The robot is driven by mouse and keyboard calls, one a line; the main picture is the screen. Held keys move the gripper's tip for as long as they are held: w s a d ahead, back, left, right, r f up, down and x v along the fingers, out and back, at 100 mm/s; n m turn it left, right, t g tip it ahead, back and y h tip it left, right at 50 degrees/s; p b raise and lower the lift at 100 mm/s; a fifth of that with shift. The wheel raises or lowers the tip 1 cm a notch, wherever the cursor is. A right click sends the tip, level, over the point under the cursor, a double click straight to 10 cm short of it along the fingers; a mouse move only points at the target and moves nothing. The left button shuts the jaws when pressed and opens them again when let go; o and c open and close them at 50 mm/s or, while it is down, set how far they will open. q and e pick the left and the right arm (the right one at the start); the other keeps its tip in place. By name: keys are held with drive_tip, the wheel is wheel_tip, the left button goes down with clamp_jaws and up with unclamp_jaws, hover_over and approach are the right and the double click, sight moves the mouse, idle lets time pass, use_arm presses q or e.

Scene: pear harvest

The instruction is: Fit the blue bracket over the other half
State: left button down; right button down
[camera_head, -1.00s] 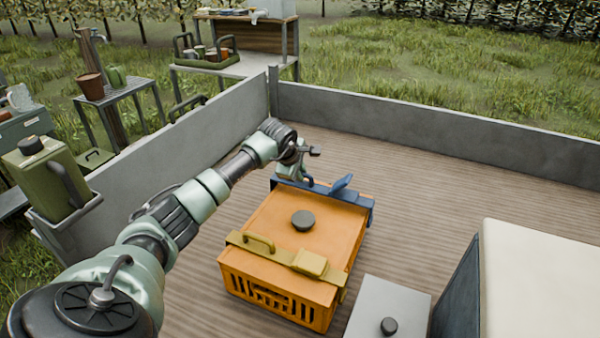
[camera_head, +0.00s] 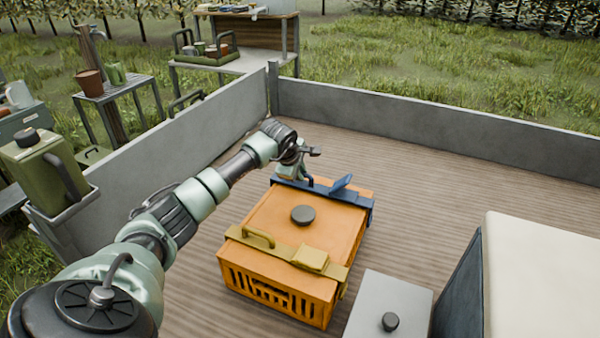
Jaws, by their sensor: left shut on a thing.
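The blue bracket (camera_head: 350,197) lies along the far top edge of the orange crate (camera_head: 283,214), with a raised blue flap and an end folded down at the right corner. My left gripper (camera_head: 293,174) is shut at the bracket's left part, where the bracket's handle would be; the fingers largely hide the grip. A yellow bracket (camera_head: 284,248) with a handle and a latch block lies across the crate's near top edge. I cannot tell whether the blue bracket is fully seated on the crate. My right gripper is not in view.
A dark knob (camera_head: 303,215) stands on the crate's lid. A grey box (camera_head: 385,306) with a knob and a large cream-topped block (camera_head: 540,280) stand at the right. Grey walls (camera_head: 420,125) border the wooden bed (camera_head: 430,185). Bare floor lies right of the crate.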

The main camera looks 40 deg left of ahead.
use_arm(q)
drive_tip(key=shift+f+b, duration=0.45)
drive_tip(key=shift+f, duration=0.15)
drive_tip(key=c, duration=1.3)
unclamp_jaws()
drive_tip(key=shift+c, duration=0.2)
drive_tip(key=shift+s+r+p, duration=0.2)
drive_tip(key=shift+r+p, duration=0.25)
drive_tip(key=shift+p, duration=0.05)
drive_tip(key=p+v, duration=0.5)
drive_tip(key=v, duration=0.1)
drive_tip(key=shift+s+d+r, duration=0.15)
drive_tip(key=shift+s+r, duration=0.1)
drive_tip(key=shift+s, duration=0.05)
